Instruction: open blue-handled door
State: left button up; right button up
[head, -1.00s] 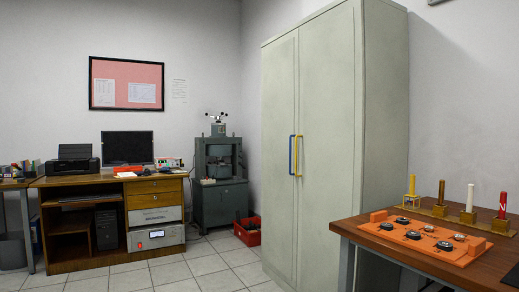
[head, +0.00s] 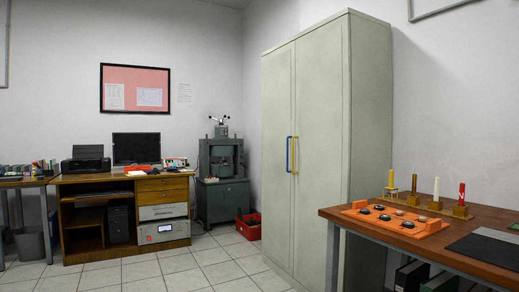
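A tall grey-green two-door cabinet (head: 320,140) stands right of the middle in the head view, against the wall. Its left door (head: 277,200) carries a blue handle (head: 289,155) near the seam. Its right door (head: 319,200) carries a yellow handle (head: 295,155) beside it. Both doors are closed. Neither of my grippers shows in the view.
A wooden table (head: 350,212) with an orange tray (head: 385,229) and upright coloured rods stands at the right, in front of the cabinet's right side. A red bin (head: 249,228) sits left of the cabinet. The tiled floor (head: 190,268) in front is clear.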

aim_at(278, 66)
jog(key=z, duration=0.15)
jog(key=i, duration=0.9)
jog(key=u, duration=0.2)
jog(key=k, duration=0.9)
jog(key=z, duration=0.2)
jog(key=i, duration=0.9)
jog(key=u, duration=0.05)
